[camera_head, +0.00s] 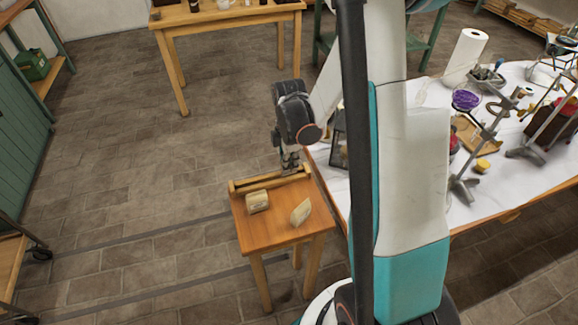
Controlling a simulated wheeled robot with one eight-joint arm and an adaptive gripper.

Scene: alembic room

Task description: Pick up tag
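A small wooden table (270,222) stands in the middle of the view. Two small beige pieces are on its top: a thick rounded one (257,201) with darker marks at the left, and a pale, angular one (300,212) at the right. I cannot tell for sure which one is the tag. My gripper (290,168) points down over the table's back edge, close to a wooden bar or rack (268,180) there. It is behind both pieces and apart from them. Its fingers are small and dark here, so their opening does not show.
A white-topped table (480,205) on the right carries stands, a paper towel roll (466,55), a purple bowl (466,100) and other clutter. A larger wooden table (225,17) stands at the back.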

